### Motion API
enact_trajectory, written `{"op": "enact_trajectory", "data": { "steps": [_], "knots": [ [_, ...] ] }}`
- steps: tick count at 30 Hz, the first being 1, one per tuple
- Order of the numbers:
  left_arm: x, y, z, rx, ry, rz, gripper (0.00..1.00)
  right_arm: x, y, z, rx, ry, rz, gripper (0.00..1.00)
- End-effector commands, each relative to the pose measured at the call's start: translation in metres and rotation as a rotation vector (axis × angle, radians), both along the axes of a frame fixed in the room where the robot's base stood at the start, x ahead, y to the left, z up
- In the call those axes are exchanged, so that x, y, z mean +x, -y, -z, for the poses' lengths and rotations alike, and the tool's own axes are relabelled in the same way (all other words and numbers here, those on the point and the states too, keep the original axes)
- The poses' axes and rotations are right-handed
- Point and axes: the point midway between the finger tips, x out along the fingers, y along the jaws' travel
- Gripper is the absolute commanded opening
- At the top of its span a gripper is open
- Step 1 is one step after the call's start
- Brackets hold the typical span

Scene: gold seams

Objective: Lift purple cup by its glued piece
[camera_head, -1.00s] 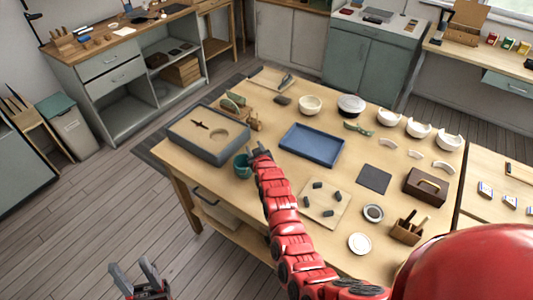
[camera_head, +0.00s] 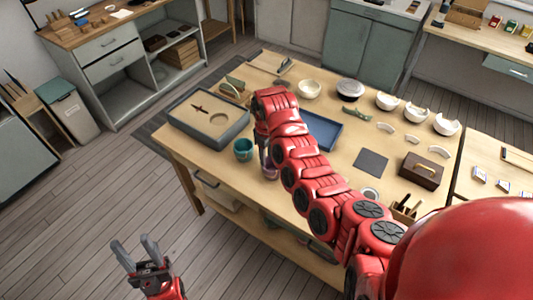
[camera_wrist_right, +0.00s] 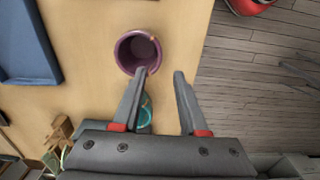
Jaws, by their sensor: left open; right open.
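The purple cup (camera_wrist_right: 128,56) stands upright on the table, seen from above in the right wrist view, with a small gold-orange mark on its rim. In the head view the purple cup (camera_head: 268,168) is partly hidden behind my right arm. My right gripper (camera_wrist_right: 160,72) is open and empty. My left gripper (camera_head: 136,246) is open and empty, over the floor left of the table.
A teal cup (camera_head: 243,150) stands close to the purple cup, by the table's front edge. A grey tray-like box (camera_head: 235,131) and a blue tray (camera_head: 325,132) lie nearby. White bowls (camera_head: 310,89) and a brown box (camera_head: 420,172) stand farther off.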

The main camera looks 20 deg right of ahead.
Motion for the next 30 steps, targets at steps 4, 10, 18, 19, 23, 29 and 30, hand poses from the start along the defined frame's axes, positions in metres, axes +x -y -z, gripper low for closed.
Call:
{"op": "enact_trajectory", "data": {
  "steps": [4,10,18,19,23,29,30],
  "knots": [
    [0.000,0.000,0.007,0.000,0.000,0.000,0.50,0.000,0.000,0.014,0.000,0.000,0.001,0.42],
    [0.000,0.000,0.016,0.000,0.000,0.000,0.50,-0.001,0.000,0.033,-0.001,-0.003,0.001,0.42],
    [0.000,0.000,0.029,0.000,0.000,0.000,0.50,0.000,0.000,0.057,0.000,0.001,0.001,0.42],
    [0.000,0.000,0.030,0.000,0.000,0.000,0.50,0.000,0.000,0.059,0.000,0.001,0.001,0.42],
    [0.000,0.000,0.036,0.000,0.000,0.000,0.50,0.000,0.000,0.070,0.001,0.001,0.001,0.42],
    [0.000,0.000,0.040,0.000,0.000,0.000,0.50,0.000,0.000,0.077,0.001,0.001,0.001,0.42],
    [0.000,0.000,0.040,0.000,0.000,0.000,0.50,0.000,0.000,0.078,0.001,0.001,0.001,0.42]
  ]
}}
